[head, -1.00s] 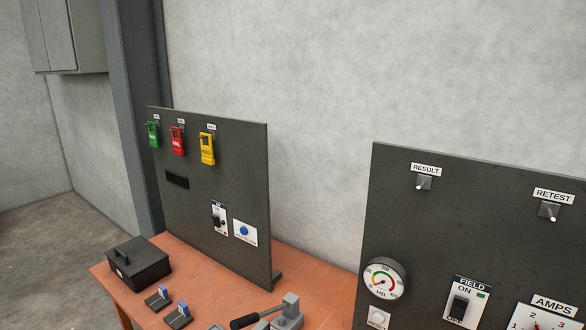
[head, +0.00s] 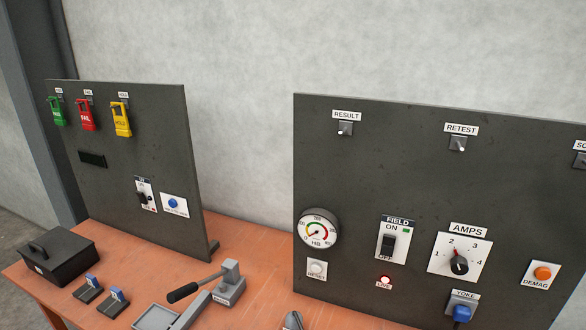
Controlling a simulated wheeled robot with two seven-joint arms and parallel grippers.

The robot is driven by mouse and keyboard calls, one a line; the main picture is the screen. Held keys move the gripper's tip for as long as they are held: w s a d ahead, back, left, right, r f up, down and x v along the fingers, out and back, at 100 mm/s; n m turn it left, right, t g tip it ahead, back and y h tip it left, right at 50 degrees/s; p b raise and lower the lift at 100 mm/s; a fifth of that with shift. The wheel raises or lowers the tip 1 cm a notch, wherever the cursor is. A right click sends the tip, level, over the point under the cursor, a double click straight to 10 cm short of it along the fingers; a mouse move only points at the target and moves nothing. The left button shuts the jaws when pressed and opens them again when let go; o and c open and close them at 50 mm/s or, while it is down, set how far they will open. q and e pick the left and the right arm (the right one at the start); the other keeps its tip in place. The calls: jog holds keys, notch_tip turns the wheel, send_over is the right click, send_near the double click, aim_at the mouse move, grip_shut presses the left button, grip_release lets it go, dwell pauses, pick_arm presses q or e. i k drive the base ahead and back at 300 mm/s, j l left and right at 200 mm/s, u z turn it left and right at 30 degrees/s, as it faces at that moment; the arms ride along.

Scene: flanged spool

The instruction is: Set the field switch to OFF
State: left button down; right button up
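The field switch (head: 388,245) is a black rocker on a white plate labelled FIELD, on the dark panel at the right of the head view. ON is printed above the rocker, and the lettering below it is partly covered. A small green square sits at the plate's upper right. I cannot tell for sure which way the rocker is set. Neither of my grippers shows in the head view.
A lever device (head: 229,283) and black box (head: 50,257) stand on the orange bench (head: 262,290).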

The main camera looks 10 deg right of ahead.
aim_at(388, 241)
jog(key=k+z, duration=0.1)
jog(key=z, duration=1.1)
